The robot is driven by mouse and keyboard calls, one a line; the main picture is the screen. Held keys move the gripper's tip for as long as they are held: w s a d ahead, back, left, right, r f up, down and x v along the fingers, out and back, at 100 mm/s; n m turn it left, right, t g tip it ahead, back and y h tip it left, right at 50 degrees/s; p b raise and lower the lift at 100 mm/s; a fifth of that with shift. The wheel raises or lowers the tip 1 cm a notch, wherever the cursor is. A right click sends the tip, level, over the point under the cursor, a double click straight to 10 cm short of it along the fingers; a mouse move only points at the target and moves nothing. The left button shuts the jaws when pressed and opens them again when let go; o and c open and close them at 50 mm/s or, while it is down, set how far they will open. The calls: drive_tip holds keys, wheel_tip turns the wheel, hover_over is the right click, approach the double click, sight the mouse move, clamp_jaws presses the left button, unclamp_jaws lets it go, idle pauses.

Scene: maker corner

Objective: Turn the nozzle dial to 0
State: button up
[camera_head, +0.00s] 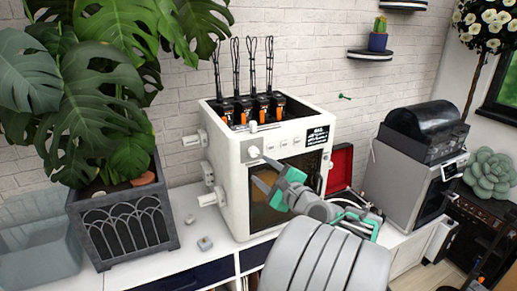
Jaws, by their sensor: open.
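A white box-shaped machine (241,210) stands on the white bench, with dark units and orange parts in its open top. A round pale dial (253,152) is on the upper left of its front face; its pointer and markings are too small to read. I cannot tell from here whether it is the nozzle dial. My gripper (259,172) is open in front of the machine, its grey fingers just below and right of this dial. Nothing shows between the fingers. My gripper and arm hide part of the machine's dark front window.
White knobs (209,198) stick out from the machine's left side. A potted plant (120,220) stands left, beside a translucent bin (35,240). Small pale blocks (205,243) lie on the bench. An open red case (341,165) and a silver appliance (405,180) are at the right.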

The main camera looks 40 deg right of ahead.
sight(254, 153)
drive_tip(key=shift+m+h, duration=0.3)
drive_tip(key=shift+m, duration=0.4)
drive_tip(key=w+d, duration=0.1)
drive_tip(key=w, duration=0.1)
drive_tip(key=w+d+p, duration=0.1)
drive_tip(key=w, duration=0.1)
drive_tip(key=w+d+r+p, duration=0.1)
drive_tip(key=w, duration=0.1)
drive_tip(key=shift+w+d+r, duration=0.1)
drive_tip(key=shift+w, duration=0.05)
clamp_jaws()
